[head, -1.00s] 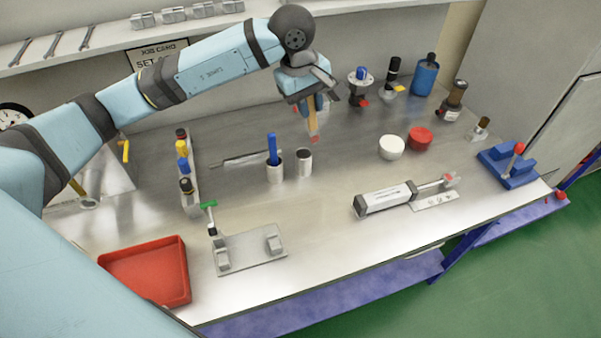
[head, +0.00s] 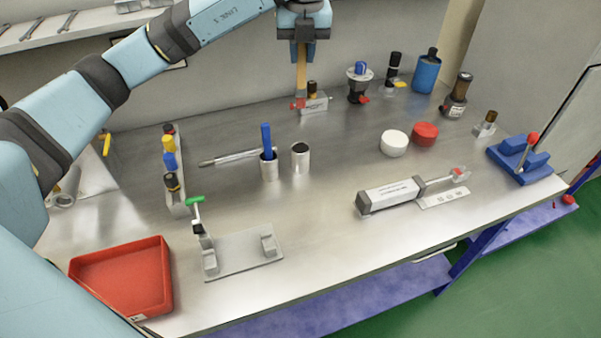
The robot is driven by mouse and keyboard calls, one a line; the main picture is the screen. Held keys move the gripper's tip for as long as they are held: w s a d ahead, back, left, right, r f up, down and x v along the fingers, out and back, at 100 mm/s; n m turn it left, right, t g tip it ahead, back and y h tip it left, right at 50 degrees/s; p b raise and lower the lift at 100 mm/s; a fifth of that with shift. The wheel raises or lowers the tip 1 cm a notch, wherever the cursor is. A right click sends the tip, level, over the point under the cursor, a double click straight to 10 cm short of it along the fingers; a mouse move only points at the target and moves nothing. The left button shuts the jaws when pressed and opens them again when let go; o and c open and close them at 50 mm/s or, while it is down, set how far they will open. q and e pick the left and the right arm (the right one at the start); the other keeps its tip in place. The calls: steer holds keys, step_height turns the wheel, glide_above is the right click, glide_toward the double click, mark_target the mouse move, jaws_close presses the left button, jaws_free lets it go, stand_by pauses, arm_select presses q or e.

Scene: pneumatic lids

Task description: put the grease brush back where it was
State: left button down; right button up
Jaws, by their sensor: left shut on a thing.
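My left gripper (head: 303,50) is at the top of the head view, shut on the grease brush (head: 301,72). The brush hangs upright, with a flat wooden handle and a red tip pointing down. It shows in front of the back part of the bench, above and behind the cups. One metal cup (head: 269,171) holds a blue-handled tool (head: 266,138). A second metal cup (head: 300,160) stands just right of it, with no tool showing in it. My right gripper is not in view.
A small grey block with a brown knob (head: 315,105) stands behind the brush tip. A cylinder (head: 390,196), a clamp fixture (head: 242,255) and a red tray (head: 125,280) lie nearer.

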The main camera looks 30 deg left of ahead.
arm_select(q)
steer(key=n, duration=0.2)
steer(key=shift+w+a+r+n, duration=0.15)
steer(key=shift+a+n, duration=0.05)
steer(key=shift+n, duration=0.1)
steer(key=shift+b, duration=0.3)
step_height(320, 180, down, 20)
steer(key=p, duration=0.1)
steer(key=shift+n, duration=0.3)
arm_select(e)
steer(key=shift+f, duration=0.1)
arm_select(q)
steer(key=c, duration=1)
jaws_free()
